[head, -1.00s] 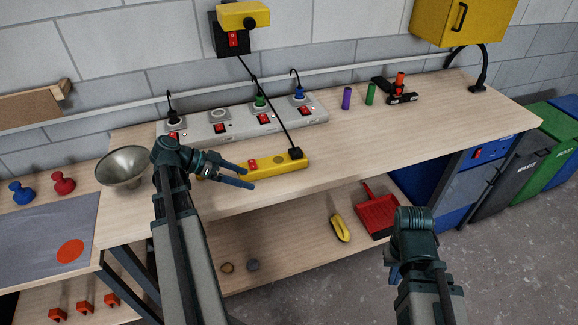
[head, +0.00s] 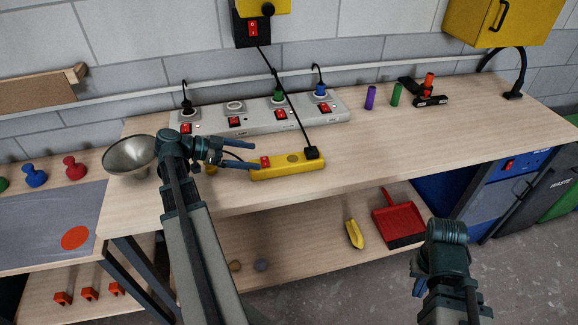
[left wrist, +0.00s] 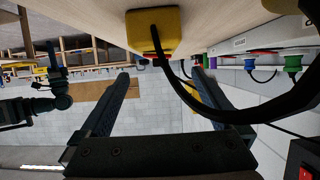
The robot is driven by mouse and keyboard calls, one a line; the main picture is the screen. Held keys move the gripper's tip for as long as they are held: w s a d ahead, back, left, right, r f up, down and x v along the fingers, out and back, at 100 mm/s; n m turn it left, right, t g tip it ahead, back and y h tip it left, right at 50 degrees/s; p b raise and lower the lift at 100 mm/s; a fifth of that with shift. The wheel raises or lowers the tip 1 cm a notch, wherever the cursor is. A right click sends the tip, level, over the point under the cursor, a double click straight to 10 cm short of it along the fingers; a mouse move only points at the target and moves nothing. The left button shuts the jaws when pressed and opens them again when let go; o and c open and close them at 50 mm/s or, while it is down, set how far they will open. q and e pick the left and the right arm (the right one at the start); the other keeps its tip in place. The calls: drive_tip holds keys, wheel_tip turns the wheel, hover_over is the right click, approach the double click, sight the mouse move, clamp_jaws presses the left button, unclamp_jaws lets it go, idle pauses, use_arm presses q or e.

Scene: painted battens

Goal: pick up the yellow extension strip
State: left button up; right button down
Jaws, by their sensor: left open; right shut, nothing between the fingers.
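The yellow extension strip (head: 290,168) lies on the workbench (head: 400,140) in front of a grey power strip. It has a red switch near its left and a black plug at its right end. My left gripper (head: 253,157) is open at the strip's left part, and its lower finger overlaps the strip in the picture. In the left wrist view a yellow block (left wrist: 152,35) with a black cord shows between and beyond the open fingers (left wrist: 158,78); nothing is gripped. My right gripper (head: 418,287) is shut and empty, low at the right, away from the bench.
The grey power strip (head: 262,116) with several plugs stands behind. A black cord (head: 285,95) runs from the plug up to the wall box (head: 252,28). A metal bowl (head: 130,155) is left of my left arm. The bench right of the yellow strip is clear.

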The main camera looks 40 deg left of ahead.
sight(281, 161)
use_arm(q)
drive_tip(key=b+x, duration=0.1)
drive_tip(key=x, duration=0.4)
drive_tip(key=shift+w+d+f+b, duration=0.1)
drive_tip(key=shift+w+d+b, duration=0.1)
drive_tip(key=shift+w+b, duration=0.1)
drive_tip(key=shift+s+f+b+x, duration=0.1)
drive_tip(key=shift+b+x, duration=0.45)
drive_tip(key=shift+x, duration=0.6)
drive_tip(key=shift+s+f+b+x, duration=0.15)
drive_tip(key=shift+b+x, duration=0.4)
drive_tip(key=shift+x, duration=0.65)
drive_tip(key=shift+w+d, duration=0.25)
clamp_jaws()
